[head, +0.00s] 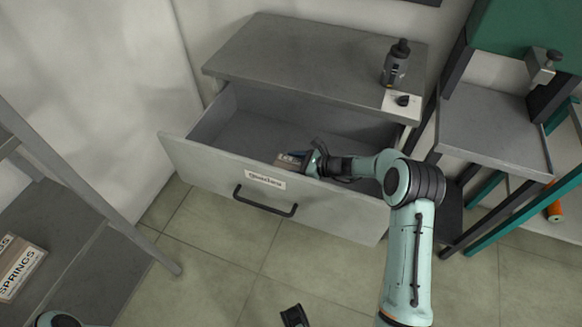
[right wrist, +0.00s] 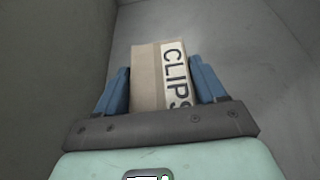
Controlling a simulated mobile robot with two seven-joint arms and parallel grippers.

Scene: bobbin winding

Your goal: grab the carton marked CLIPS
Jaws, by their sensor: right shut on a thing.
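The carton marked CLIPS (right wrist: 160,78) is brown with a white label and black letters. In the right wrist view it stands between the two blue fingers of my right gripper (right wrist: 162,88), which is shut on it. In the head view the right gripper (head: 303,160) reaches into the open drawer, close behind its front panel, and only a small part of the carton (head: 287,160) shows. A dark piece at the bottom edge of the head view seems to be part of my left gripper (head: 294,316); its fingers cannot be made out.
The grey drawer (head: 205,160) is pulled out under a grey worktop (head: 300,50); its floor looks otherwise bare. A dark bottle (head: 395,65) and a small black knob (head: 402,100) are on top. A carton marked SPRINGS (head: 18,268) lies on the left shelf. A green-framed bench stands right.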

